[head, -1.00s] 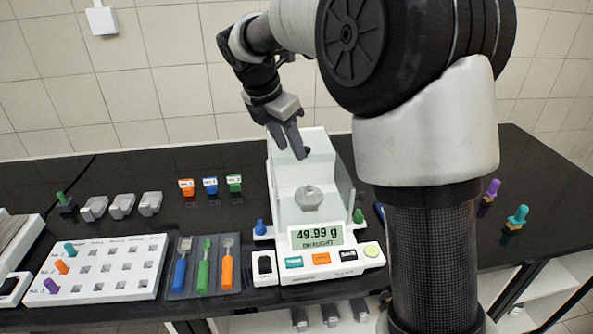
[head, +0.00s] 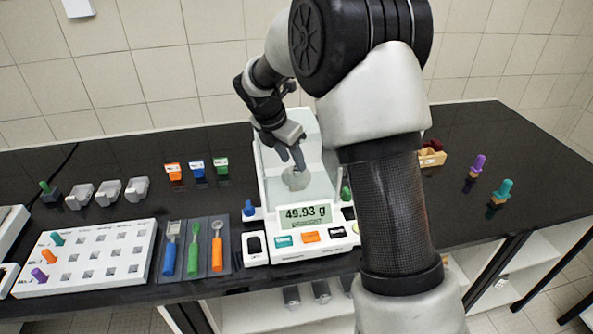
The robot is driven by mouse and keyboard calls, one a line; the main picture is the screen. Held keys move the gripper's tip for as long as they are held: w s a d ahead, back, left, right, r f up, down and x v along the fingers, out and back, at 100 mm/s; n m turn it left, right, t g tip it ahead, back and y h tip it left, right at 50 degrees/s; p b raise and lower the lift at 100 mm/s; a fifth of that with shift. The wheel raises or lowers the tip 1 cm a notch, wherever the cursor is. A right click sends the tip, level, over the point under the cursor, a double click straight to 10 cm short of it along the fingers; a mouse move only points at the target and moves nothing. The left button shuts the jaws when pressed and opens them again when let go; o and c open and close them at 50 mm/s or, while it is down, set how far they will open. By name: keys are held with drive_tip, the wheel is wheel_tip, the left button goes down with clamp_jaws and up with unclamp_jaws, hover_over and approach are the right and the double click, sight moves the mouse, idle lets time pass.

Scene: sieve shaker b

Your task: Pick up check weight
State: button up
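The check weight seems to be the small grey knobbed piece (head: 296,180) on the pan inside the balance's clear draft shield. The white balance (head: 290,247) reads 49.93 g on its display (head: 305,216). My gripper (head: 292,163) points down into the shield, with its fingertips just above or at the top of the grey piece. Two grey fingers show close together. I cannot tell whether they touch the piece or how wide they stand.
The shield's clear walls stand close around my gripper. Left of the balance are a mat with several tools (head: 194,277), a white peg board (head: 84,284), grey blocks (head: 108,193) and small colored labels (head: 197,167). A wooden box (head: 433,156) and pegs (head: 503,191) stand at right.

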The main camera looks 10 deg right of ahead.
sight(295, 167)
drive_tip(key=x, duration=0.3)
drive_tip(key=shift+w+f, duration=0.15)
clamp_jaws()
